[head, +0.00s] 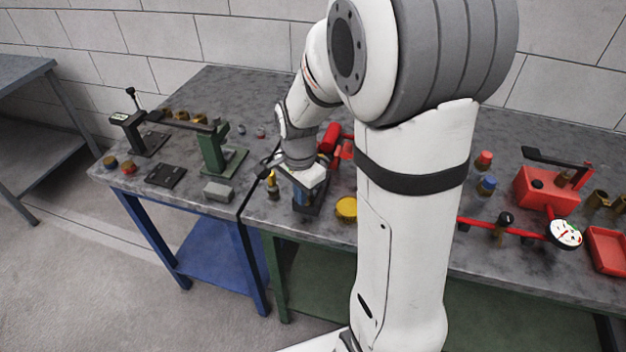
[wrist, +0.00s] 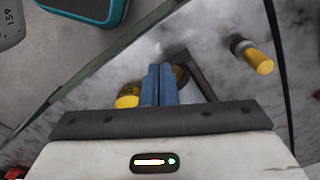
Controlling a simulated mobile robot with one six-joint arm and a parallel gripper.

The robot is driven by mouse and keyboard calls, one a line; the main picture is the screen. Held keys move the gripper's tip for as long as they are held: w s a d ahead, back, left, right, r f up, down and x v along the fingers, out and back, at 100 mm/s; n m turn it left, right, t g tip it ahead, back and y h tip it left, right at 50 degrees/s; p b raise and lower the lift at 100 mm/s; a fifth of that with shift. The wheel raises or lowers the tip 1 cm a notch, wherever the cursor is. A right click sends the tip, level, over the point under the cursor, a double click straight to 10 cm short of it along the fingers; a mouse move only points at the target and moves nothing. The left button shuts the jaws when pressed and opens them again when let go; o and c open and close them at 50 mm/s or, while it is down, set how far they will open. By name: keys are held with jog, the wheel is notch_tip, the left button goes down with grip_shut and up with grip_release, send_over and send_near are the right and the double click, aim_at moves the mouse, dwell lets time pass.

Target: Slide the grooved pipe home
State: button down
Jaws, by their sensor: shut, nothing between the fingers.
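My gripper (head: 301,196) reaches down over the front edge of the middle table. Its blue fingers (wrist: 160,85) are shut together with nothing between them. In the wrist view a piece with a yellow end (wrist: 127,98) lies just left of the fingertips, and a brass part shows at their right; the fingers hide what lies between. A dark angled bracket (wrist: 200,73) stands beside the fingertips. In the head view a yellow round end (head: 346,208) shows right of my gripper. I cannot tell for sure which piece is the grooved pipe.
A brass fitting with a yellow end (wrist: 253,57) stands close by. A red cylinder (head: 329,137) lies behind my gripper. A green stand (head: 216,150) and a grey block (head: 217,191) are on the left table. A red gauge assembly (head: 564,234) is at right. My arm hides the table's middle.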

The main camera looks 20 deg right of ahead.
aim_at(309, 199)
jog(key=shift+f+b, duration=1.1)
jog(key=shift+f, duration=0.4)
jog(key=shift+f, duration=0.1)
jog(key=shift+w+d, duration=0.85)
jog(key=shift+w, duration=0.3)
jog(key=shift+s+a, duration=0.2)
jog(key=shift+s, duration=0.1)
dwell(0.6)
jog(key=shift+s+d, duration=0.1)
jog(key=shift+d, duration=0.1)
jog(key=shift+s+d, duration=0.2)
jog(key=shift+d, duration=0.05)
jog(key=shift+w+d, duration=0.95)
jog(key=shift+w, duration=0.2)
dwell(1.2)
jog(key=shift+s+a, duration=0.2)
dwell(0.7)
